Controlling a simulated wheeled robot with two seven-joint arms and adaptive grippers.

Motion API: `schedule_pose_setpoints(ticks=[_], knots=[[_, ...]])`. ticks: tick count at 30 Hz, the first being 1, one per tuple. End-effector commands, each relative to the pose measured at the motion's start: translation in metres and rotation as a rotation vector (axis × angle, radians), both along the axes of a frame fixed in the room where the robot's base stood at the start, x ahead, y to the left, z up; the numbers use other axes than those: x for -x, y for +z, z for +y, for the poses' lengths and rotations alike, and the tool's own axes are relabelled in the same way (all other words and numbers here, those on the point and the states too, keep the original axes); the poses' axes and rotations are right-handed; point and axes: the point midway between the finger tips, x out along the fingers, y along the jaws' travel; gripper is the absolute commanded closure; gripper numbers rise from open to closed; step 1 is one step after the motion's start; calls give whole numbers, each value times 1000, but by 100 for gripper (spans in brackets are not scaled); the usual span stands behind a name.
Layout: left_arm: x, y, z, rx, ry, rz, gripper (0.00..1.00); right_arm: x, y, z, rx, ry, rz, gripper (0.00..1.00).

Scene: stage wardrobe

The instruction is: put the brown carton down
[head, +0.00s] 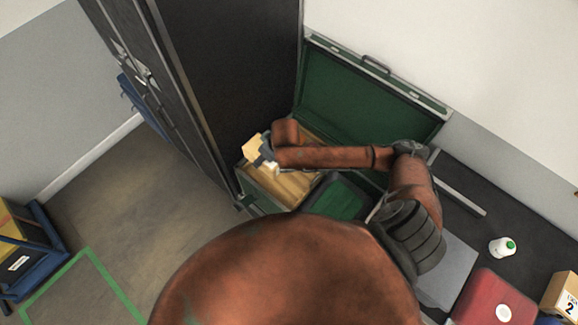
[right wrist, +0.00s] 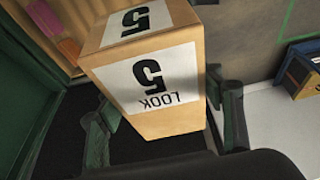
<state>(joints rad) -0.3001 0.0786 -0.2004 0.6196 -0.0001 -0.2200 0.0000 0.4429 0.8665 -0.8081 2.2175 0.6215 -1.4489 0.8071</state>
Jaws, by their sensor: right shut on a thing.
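The brown carton (right wrist: 168,122) has white labels reading "5" and "LOOK" in the right wrist view. In the head view the carton (head: 252,149) is small and pale, at the end of my right arm. My right gripper (head: 266,156) is shut on it; in the wrist view its fingers (right wrist: 165,130) stand on either side of the carton. The carton is held over or near the wooden tray (head: 282,187) at the left of the open green case (head: 357,95). I cannot tell whether its underside touches anything. My left gripper is not in view.
A tall black cabinet (head: 235,70) stands close left of the case. Pink and orange items (right wrist: 55,32) lie in the wooden part. On the dark counter at right are a white bottle (head: 502,247), a red object (head: 485,298) and a carton marked 2 (head: 562,297).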

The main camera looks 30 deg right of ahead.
Motion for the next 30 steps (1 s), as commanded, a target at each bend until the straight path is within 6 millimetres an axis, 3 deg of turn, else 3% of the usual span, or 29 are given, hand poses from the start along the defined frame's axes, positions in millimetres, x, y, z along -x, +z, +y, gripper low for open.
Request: schedule_pose_setpoints(ticks=[1, 3, 6, 10, 17, 30], knots=[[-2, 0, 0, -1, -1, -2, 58, 10, -31, -1, -1, 47, 10, 72], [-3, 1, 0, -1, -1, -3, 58, 21, -65, -1, -1, 125, 9, 72], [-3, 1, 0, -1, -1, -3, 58, 39, -106, -1, -3, 226, 6, 72], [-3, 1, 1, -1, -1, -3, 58, 60, -144, -1, -1, 326, 1, 72], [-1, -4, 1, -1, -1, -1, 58, 74, -171, -2, -2, 402, -5, 72], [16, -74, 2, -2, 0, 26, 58, 20, -205, -29, 0, 404, -3, 72]])
